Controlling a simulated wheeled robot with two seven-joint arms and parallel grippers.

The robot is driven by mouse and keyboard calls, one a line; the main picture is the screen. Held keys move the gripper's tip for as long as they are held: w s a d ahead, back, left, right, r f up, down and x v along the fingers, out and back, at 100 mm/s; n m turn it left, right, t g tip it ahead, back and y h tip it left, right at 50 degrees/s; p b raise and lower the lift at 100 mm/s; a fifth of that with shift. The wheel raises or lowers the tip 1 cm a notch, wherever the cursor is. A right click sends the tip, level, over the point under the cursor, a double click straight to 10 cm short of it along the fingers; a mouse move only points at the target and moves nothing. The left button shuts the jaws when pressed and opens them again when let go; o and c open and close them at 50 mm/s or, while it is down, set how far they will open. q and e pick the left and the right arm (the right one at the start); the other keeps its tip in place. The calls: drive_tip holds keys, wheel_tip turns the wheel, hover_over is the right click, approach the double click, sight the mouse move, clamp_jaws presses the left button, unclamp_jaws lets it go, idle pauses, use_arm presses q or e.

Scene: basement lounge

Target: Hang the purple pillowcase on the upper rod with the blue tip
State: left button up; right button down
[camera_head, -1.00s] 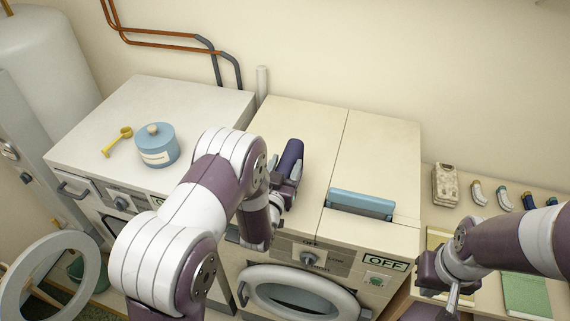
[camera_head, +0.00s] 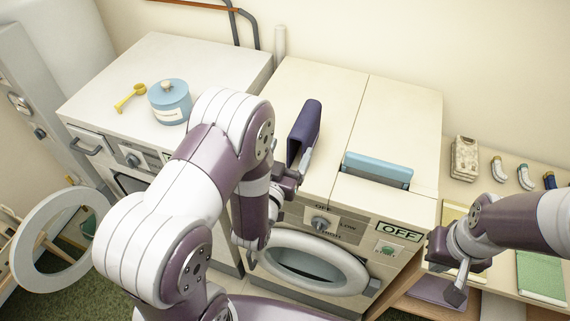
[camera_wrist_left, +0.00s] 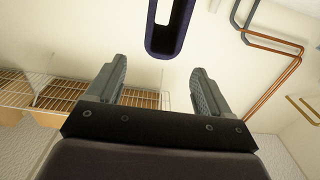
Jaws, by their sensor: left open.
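A dark purple folded cloth, seemingly the pillowcase (camera_head: 305,132), stands upright on the cream washing machine's top. In the left wrist view a dark purple loop with an open slot (camera_wrist_left: 168,47), seemingly the same cloth, lies beyond the fingertips. My left gripper (camera_head: 304,162) is just in front of the cloth in the head view; its fingers are open and empty in the wrist view (camera_wrist_left: 157,72). My right gripper (camera_head: 458,290) hangs at the lower right, apart from the cloth; its jaw opening is unclear. I cannot make out a rod with a blue tip.
A white appliance (camera_head: 130,75) at left bears a blue lidded jar (camera_head: 170,105) and a yellow scoop (camera_head: 130,97). A wooden table (camera_head: 520,180) with small items stands at right.

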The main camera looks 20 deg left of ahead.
use_arm(q)
drive_tip(key=s+a+f+g, duration=0.1)
drive_tip(key=s+a+g, duration=0.1)
drive_tip(key=s+g, duration=1.45)
wheel_tip(320, 180, down, 11)
drive_tip(key=w+b, duration=0.1)
drive_tip(key=b, duration=0.9)
drive_tip(key=shift+r+y, duration=0.2)
drive_tip(key=shift+y, duration=0.1)
drive_tip(key=shift+w, duration=0.1)
